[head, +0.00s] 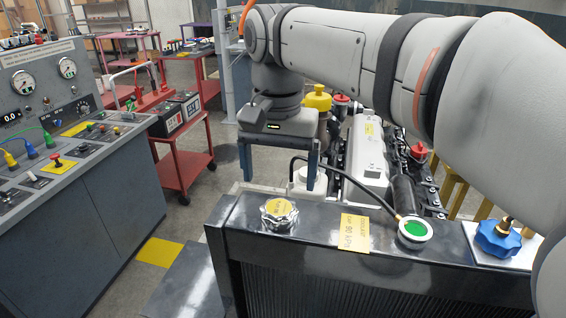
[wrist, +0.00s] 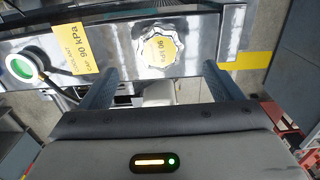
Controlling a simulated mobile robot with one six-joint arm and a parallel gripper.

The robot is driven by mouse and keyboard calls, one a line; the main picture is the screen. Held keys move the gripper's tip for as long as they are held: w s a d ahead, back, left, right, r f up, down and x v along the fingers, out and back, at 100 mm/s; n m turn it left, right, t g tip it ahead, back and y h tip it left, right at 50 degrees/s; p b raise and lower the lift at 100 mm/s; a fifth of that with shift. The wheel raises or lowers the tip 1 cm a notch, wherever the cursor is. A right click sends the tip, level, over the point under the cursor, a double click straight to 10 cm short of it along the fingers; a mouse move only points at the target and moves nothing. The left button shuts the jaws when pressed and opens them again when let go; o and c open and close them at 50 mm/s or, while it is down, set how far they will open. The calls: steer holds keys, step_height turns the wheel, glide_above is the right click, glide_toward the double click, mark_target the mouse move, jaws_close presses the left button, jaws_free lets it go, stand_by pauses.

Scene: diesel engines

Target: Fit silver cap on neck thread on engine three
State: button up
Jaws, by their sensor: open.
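The silver cap (head: 279,213), with a scalloped rim and a yellow label, sits on the left part of the dark radiator top. It also shows in the wrist view (wrist: 158,46), just beyond my fingertips. My gripper (head: 278,185) is open and empty, pointing down, above and slightly behind the cap in the head view. In the wrist view the fingers of my gripper (wrist: 160,70) are spread wider than the cap and appear apart from it. A round white-rimmed neck (head: 415,231) with a green inside stands to the right on the same top; its thread is not clear.
A yellow 90 kPa tag (head: 354,233) lies between cap and neck. A black hose (head: 362,187) runs to the neck. A blue knobbed cap (head: 497,238) sits on a plate at right. The engine (head: 367,150) is behind; a control console (head: 70,160) stands left.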

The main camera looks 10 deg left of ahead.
mark_target(279, 207)
steer(key=shift+f+b, duration=1.75)
steer(key=shift+f, duration=1.2)
steer(key=shift+c, duration=0.4)
steer(key=c, duration=1.3)
steer(key=shift+c, duration=0.2)
steer(key=shift+r, duration=0.1)
step_height(279, 207, up, 5)
steer(key=p, duration=0.5)
